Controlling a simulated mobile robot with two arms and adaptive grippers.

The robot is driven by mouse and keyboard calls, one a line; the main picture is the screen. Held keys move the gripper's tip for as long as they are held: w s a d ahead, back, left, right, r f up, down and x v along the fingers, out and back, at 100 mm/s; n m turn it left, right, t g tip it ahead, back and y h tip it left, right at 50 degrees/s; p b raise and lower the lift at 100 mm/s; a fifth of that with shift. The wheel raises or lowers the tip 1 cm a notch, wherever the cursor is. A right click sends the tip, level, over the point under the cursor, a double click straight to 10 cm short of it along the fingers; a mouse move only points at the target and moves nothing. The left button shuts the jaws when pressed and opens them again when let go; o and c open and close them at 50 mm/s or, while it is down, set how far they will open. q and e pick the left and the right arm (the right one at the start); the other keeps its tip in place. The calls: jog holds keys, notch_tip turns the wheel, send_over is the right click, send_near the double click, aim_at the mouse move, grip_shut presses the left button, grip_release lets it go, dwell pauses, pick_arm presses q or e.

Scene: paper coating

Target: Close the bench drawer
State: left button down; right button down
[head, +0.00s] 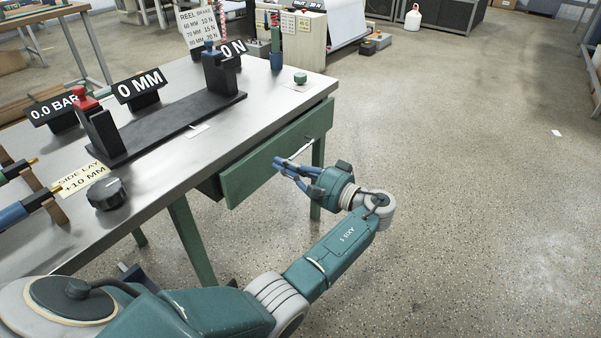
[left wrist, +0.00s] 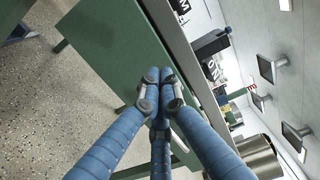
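The bench drawer's green front (head: 245,177) stands out from the bench, with a dark gap behind its left end, so it is partly open. Its pale bar handle (head: 301,149) is near the middle of the front. My left gripper (head: 279,165) is in front of the drawer, just below and left of the handle. In the left wrist view its blue fingers (left wrist: 160,80) come together at the tips, over the green drawer front (left wrist: 105,45), with nothing seen between them. I cannot tell whether the tips touch the front. My right gripper is not in view.
The grey bench top (head: 180,170) carries a black fixture (head: 165,130), a dark knob (head: 106,193) and display signs. A green bench leg (head: 191,240) stands below, left of the drawer. The speckled floor (head: 450,180) to the right is open.

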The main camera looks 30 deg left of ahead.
aim_at(261, 154)
pick_arm(q)
jog(key=shift+w+a, duration=0.2)
jog(key=shift+a, duration=2.1)
jog(key=a, duration=0.3)
jog(key=shift+w, duration=0.1)
jog(key=shift+r, duration=0.15)
jog(key=shift+a, duration=0.1)
